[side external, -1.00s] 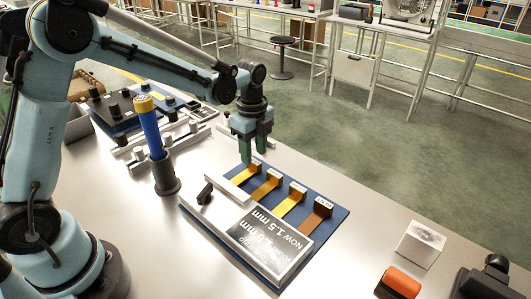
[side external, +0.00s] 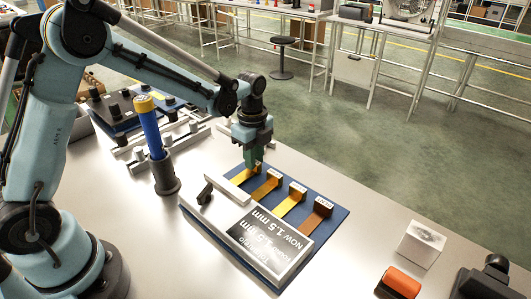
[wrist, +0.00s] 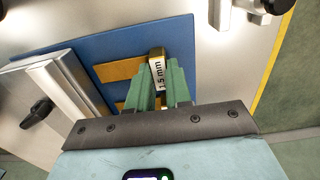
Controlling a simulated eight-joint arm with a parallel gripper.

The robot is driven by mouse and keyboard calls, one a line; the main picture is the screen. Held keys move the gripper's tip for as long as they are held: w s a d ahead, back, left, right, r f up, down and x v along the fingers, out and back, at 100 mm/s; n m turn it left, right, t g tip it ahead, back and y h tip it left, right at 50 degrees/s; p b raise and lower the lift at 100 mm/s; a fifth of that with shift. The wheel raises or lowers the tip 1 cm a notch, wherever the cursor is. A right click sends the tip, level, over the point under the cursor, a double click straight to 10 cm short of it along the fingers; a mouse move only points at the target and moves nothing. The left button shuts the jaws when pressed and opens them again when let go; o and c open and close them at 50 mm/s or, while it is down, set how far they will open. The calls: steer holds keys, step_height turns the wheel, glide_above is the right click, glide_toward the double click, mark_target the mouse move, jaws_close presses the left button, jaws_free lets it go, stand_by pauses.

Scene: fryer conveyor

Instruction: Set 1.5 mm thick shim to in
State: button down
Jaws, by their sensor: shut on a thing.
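The shim holder is a blue board (side external: 334,215) on the bench in the side view. Several yellow to brown shim strips lie across it, each with a raised labelled end tab. The leftmost yellow strip is the 1.5 mm shim (side external: 242,177); its tab reads "1.5 mm" in the wrist view (wrist: 157,72). My gripper (side external: 252,161) is down at that tab, with its green fingers (wrist: 160,88) shut on it. The strip still lies on the board. A silver clamp bar (wrist: 66,85) with a black lever (wrist: 37,112) crosses the strips' other ends.
A label plate (side external: 268,243) in front reads "NOW 1.5 mm". A blue cylinder with a yellow top (side external: 151,130) stands in a dark holder at left. A white block (side external: 420,244) and an orange roller (side external: 400,282) are at right. The bench between is clear.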

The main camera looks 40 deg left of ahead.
steer(key=shift+s, duration=2.55)
steer(key=c, duration=1)
jaws_free()
steer(key=shift+c, duration=0.2)
steer(key=shift+w+r, duration=0.1)
step_height(320, 180, up, 12)
